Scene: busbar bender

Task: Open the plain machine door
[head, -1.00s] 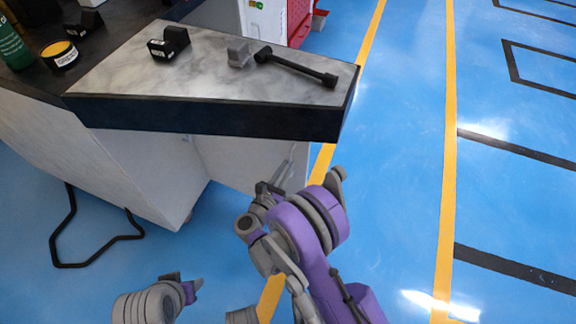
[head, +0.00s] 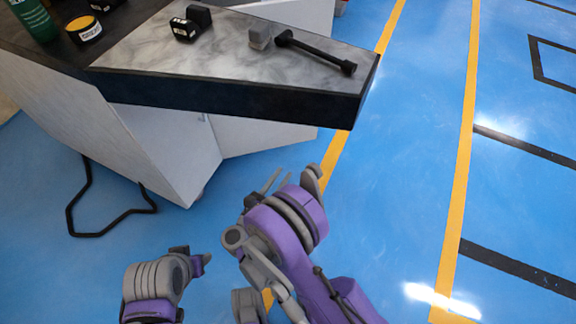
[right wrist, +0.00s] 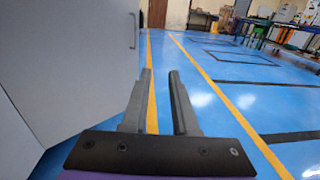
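A plain light-grey door panel (head: 265,138) shows under the marble-topped counter in the head view. It stands at an angle to the white cabinet side (head: 150,150). I cannot tell for sure how far it is open. A large pale panel with a thin upright handle (right wrist: 133,30) fills the left of the right wrist view. My right gripper (head: 277,182) is in front of the panel and apart from it. In the right wrist view its two fingers (right wrist: 161,85) are spread and empty, right of the handle. My left gripper (head: 200,262) is low in the head view, its fingers unclear.
The counter (head: 235,45) juts out above the panel, with small black blocks (head: 190,22), a grey block (head: 260,36) and a black bar (head: 315,50) on it. A black floor loop (head: 100,232) lies at left. Blue floor (head: 410,190) is free at right.

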